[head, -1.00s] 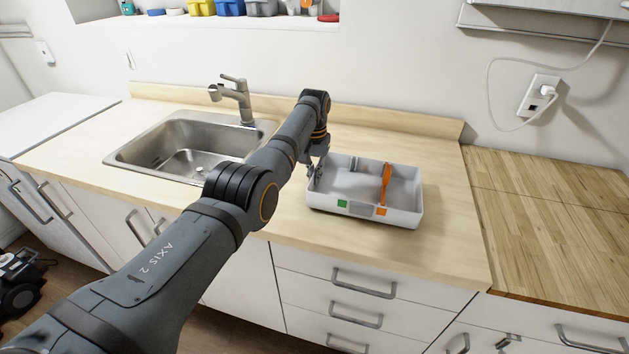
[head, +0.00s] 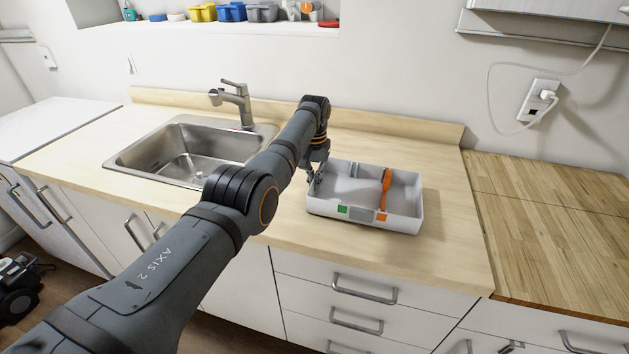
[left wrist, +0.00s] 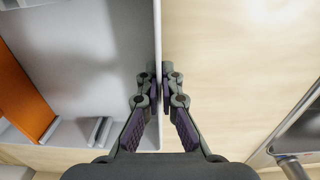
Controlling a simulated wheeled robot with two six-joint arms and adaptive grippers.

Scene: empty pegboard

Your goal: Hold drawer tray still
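A white drawer tray (head: 335,214) sits on the light wood counter, right of the sink. My left gripper (head: 316,180) is at the tray's left wall. In the left wrist view, the fingers (left wrist: 158,85) sit on either side of the thin wall (left wrist: 157,30), close against it, one inside the tray and one outside. My right gripper is not in view.
A steel sink (head: 195,150) with a faucet (head: 237,100) lies left of the tray. A wood-plank surface (head: 560,220) is at the right. Several coloured bins stand on the shelf above. Drawers are below the counter, which is clear right of the tray.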

